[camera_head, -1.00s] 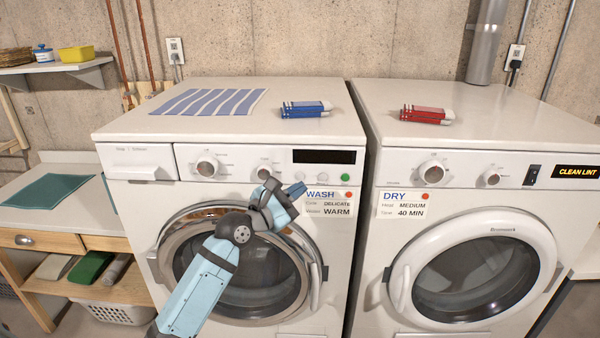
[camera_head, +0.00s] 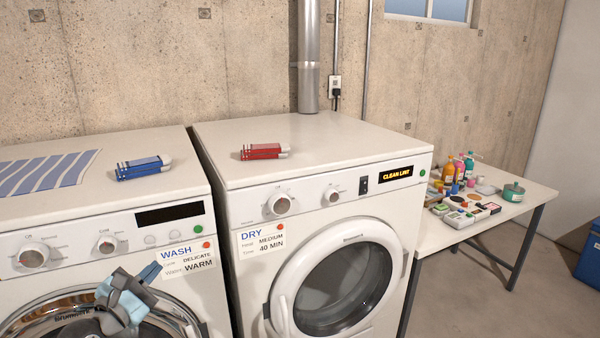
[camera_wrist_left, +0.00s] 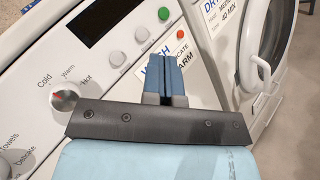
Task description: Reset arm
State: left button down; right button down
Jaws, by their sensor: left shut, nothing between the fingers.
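My left gripper (camera_head: 145,275) is in front of the washer (camera_head: 60,225), just below its control panel and near the top of its round door. In the left wrist view its blue fingers (camera_wrist_left: 164,80) are shut together with nothing between them. They point toward the WASH label (camera_wrist_left: 160,48), which the fingers partly cover. My right gripper does not show in either view.
The dryer (camera_head: 340,225) stands right of the washer, its round door shut. Blue-marked (camera_head: 143,167) and red-marked (camera_head: 264,151) items lie on top of the machines. A striped cloth (camera_head: 45,170) lies on the washer. A table (camera_head: 480,212) with bottles stands at the right.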

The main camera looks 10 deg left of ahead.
pick_arm(q)
jog(key=s+d+f+m+g+y, duration=0.1)
jog(key=s+d+f+m+g, duration=0.3)
jog(key=f+m, duration=0.55)
jog(key=s+d+f+m+g, duration=0.1)
jog(key=s+d+f+m, duration=0.4)
jog(key=f, duration=0.8)
jog(key=s+d+f+m+g, duration=0.1)
jog(key=s+d+f+m, duration=0.2)
jog(key=s+f+m, duration=0.2)
jog(key=s+d+f+m+g, duration=0.2)
jog(key=s+d+f+m, duration=0.1)
jog(key=s+f+m, duration=0.3)
jog(key=s+m, duration=0.2)
jog(key=s, duration=0.2)
jog(key=shift+f, duration=0.25)
jog(key=shift+m, duration=0.25)
